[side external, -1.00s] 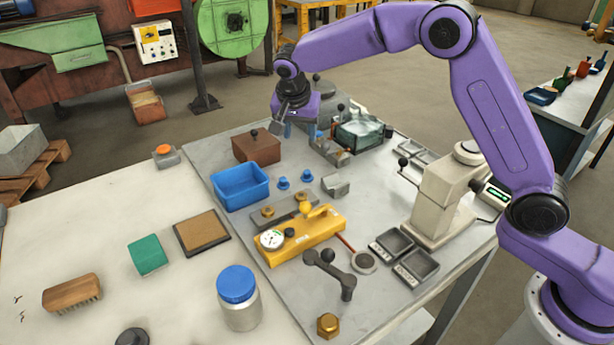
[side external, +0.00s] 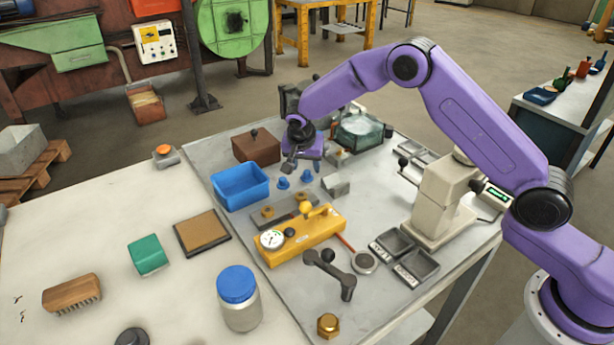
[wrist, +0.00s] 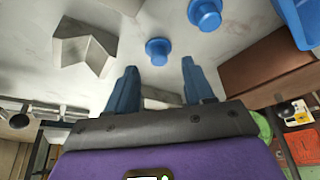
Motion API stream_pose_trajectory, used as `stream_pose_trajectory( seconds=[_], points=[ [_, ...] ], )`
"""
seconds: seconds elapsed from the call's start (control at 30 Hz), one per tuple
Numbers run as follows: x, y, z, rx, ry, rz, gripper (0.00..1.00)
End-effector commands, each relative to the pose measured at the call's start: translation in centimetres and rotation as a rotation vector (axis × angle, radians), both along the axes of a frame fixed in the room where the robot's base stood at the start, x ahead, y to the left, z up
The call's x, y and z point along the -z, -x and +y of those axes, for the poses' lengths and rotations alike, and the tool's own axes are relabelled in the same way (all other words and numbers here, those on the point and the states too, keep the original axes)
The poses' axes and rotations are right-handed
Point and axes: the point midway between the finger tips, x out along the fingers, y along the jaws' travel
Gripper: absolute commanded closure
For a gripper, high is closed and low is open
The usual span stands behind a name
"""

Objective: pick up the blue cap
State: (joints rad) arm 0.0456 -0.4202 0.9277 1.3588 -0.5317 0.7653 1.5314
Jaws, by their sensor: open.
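Two small blue caps with flanged rims stand on the grey bench. The right one (side external: 307,176) shows in the wrist view (wrist: 158,50), just beyond the fingertips and between their lines. The left one (side external: 283,183), by the blue bin, shows at the top of the wrist view (wrist: 205,14). A larger blue lid (side external: 237,284) sits on a jar in the foreground. My gripper (side external: 302,166) is open and empty above the bench, close behind the small caps. Its two blue fingers (wrist: 159,68) are apart, with nothing between them.
The blue bin (side external: 240,187) stands left of the caps, the brown box (side external: 256,148) behind it. A grey V-block (side external: 336,185) is close on the right. A yellow gauge unit (side external: 300,240) lies in front. A glass-sided tank (side external: 359,131) stands behind right.

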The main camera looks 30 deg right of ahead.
Motion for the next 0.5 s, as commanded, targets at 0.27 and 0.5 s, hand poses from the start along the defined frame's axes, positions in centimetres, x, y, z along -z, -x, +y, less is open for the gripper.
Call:
stream_pose_trajectory(
  seconds=[0.27, 0.5],
  points=[
    [2.8, -0.6, -0.7, 0.001, -0.001, 0.000, 0.48],
    [2.9, -0.7, -0.8, 0.001, -0.001, -0.001, 0.48]
  ],
)
